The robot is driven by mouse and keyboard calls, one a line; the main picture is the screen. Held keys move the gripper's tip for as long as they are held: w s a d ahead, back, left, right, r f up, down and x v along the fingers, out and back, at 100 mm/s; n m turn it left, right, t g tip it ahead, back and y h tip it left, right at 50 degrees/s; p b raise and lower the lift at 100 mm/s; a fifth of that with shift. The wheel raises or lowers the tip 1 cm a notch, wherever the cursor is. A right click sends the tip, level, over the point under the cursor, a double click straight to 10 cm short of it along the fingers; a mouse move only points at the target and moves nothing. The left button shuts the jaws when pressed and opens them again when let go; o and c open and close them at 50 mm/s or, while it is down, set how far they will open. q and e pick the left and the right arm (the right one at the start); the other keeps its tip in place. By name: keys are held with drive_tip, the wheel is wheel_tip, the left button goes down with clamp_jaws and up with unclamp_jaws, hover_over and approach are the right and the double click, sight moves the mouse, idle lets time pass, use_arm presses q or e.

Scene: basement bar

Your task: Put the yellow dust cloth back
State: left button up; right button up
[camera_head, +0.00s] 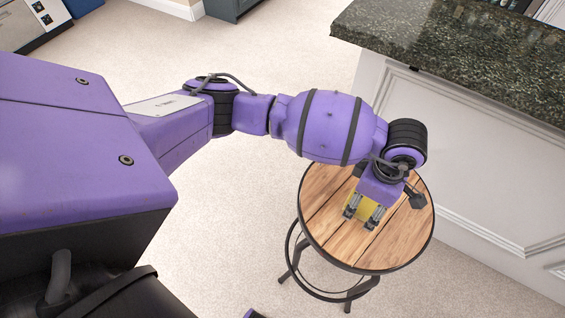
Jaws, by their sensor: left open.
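The yellow dust cloth (361,209) lies on the round wooden stool (397,245), partly hidden behind my left gripper. My left gripper (363,219) points down over the stool top, at the cloth, with its fingers apart. I cannot tell whether the fingers touch the cloth. My right gripper is not in view.
A bar counter with a dark granite top (450,50) and white panelled side (470,170) stands to the right of the stool. The stool has dark metal legs and a ring. Pale carpet (240,240) is open to the left. Cabinets stand at the back.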

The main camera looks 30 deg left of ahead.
sight(366, 205)
use_arm(q)
wheel_tip(366, 205, up, 12)
drive_tip(key=shift+f, duration=0.2)
drive_tip(key=shift+f, duration=0.1)
idle(0.5)
